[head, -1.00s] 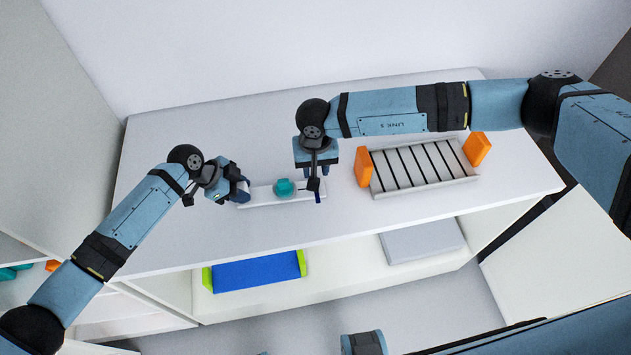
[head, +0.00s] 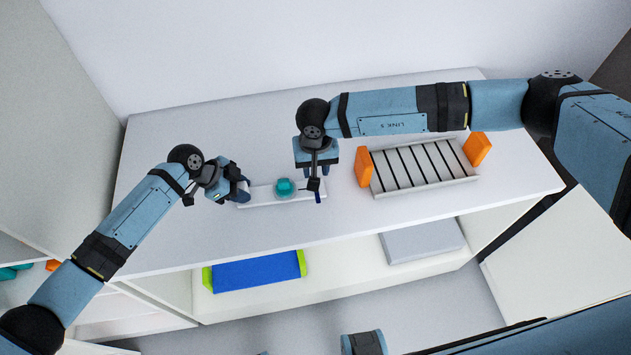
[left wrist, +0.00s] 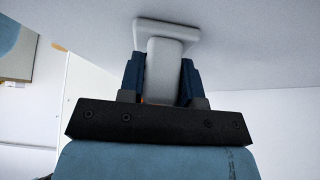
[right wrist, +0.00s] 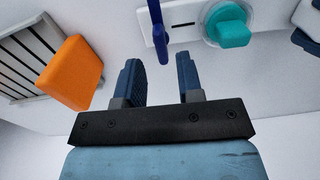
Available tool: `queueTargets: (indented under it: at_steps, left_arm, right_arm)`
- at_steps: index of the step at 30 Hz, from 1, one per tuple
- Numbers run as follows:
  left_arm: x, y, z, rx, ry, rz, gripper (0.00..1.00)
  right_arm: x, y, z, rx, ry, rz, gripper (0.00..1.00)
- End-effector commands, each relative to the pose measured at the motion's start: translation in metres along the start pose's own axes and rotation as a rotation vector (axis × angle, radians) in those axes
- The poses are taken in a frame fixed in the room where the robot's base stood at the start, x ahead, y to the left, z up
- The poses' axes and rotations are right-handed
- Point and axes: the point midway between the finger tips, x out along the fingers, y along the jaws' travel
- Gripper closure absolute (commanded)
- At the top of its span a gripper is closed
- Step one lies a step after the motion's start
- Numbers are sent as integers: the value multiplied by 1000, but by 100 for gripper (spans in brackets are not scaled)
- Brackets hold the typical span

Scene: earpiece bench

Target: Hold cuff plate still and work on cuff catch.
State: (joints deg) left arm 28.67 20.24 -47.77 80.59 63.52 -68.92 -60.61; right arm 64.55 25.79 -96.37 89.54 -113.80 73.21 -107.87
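The cuff plate (head: 260,194) is a narrow white plate on the bench top, with a round teal knob (head: 285,187) on it. The right wrist view also shows the plate (right wrist: 180,15) and the knob (right wrist: 232,32). A dark blue upright bar, seemingly the cuff catch (head: 318,197), is at its right end and also in the right wrist view (right wrist: 158,35). My left gripper (head: 243,189) is shut on a pale grip block (left wrist: 163,65) at the plate's left end. My right gripper (right wrist: 160,75) is open and empty, its fingers pointing toward the blue bar, short of it.
A white slatted rack (head: 420,168) with orange end blocks (head: 363,174) stands right of the plate. A blue panel with green ends (head: 258,270) and a grey slab (head: 422,240) lie on the shelf below. The bench behind the plate is clear.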

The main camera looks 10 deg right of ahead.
Motion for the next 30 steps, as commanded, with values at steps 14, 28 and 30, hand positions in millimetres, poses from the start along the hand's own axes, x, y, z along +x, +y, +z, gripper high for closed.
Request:
queueTargets:
  at_steps: [14,28,30]
  left_arm:
    - [-1,0,1,-1,-1,1,39]
    - [-83,0,2,0,-2,-1,39]
    - [-95,0,2,-1,-3,0,39]
  right_arm:
    - [0,0,0,0,0,0,66]
    - [0,0,0,0,0,0,66]
    - [0,0,0,0,0,0,66]
